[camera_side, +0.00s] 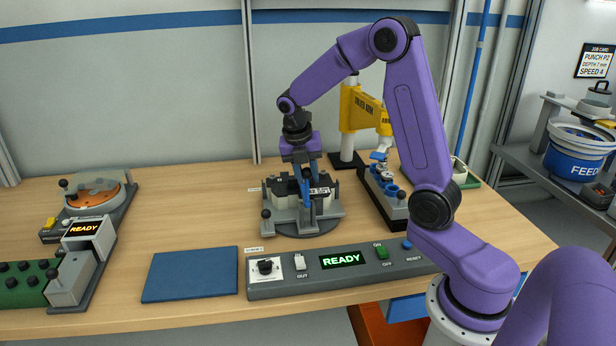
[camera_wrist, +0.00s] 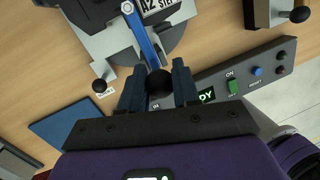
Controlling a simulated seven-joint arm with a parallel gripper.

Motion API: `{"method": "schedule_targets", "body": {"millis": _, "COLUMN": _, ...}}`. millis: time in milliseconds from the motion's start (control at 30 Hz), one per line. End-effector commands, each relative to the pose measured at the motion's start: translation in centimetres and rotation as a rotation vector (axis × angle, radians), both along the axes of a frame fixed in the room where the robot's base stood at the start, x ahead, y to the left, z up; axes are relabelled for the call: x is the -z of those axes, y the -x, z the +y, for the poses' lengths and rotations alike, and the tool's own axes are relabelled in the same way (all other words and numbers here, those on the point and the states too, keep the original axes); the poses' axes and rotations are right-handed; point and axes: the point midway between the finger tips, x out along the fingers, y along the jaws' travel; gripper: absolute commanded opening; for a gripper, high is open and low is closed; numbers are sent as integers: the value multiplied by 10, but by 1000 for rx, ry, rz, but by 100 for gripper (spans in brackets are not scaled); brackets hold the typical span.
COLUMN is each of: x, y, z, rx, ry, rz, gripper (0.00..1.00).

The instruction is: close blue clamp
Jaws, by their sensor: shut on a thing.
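The blue clamp (camera_wrist: 143,38) is a blue lever with a black knob (camera_wrist: 160,83) at its end. It is mounted on a grey fixture (camera_side: 328,212) that holds a dark block with a white label. In the side view, the blue lever (camera_side: 307,199) shows in front of the block, below my gripper. My gripper (camera_wrist: 158,86) has its two dark fingers on either side of the knob and is shut on it. In the side view, my gripper (camera_side: 306,168) is over the fixture, and the fingers partly hide the lever's upper end.
A control panel (camera_side: 375,273) with a lit READY display stands in front of the fixture. A blue mat (camera_side: 190,274) lies to its left. A grey rack with blue parts (camera_side: 383,194) and a yellow post (camera_side: 357,108) stand close on the right and behind.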

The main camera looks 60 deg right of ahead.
Motion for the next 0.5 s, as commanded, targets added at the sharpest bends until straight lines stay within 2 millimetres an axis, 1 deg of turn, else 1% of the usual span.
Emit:
{"method": "schedule_targets", "body": {"millis": 200, "x": 2, "y": -7, "z": -7, "rx": -2, "ry": -63, "rz": 65, "gripper": 0}}
{"method": "schedule_targets", "body": {"millis": 500, "x": 3, "y": -9, "z": -10, "rx": -4, "ry": -97, "rz": 100, "gripper": 0}}
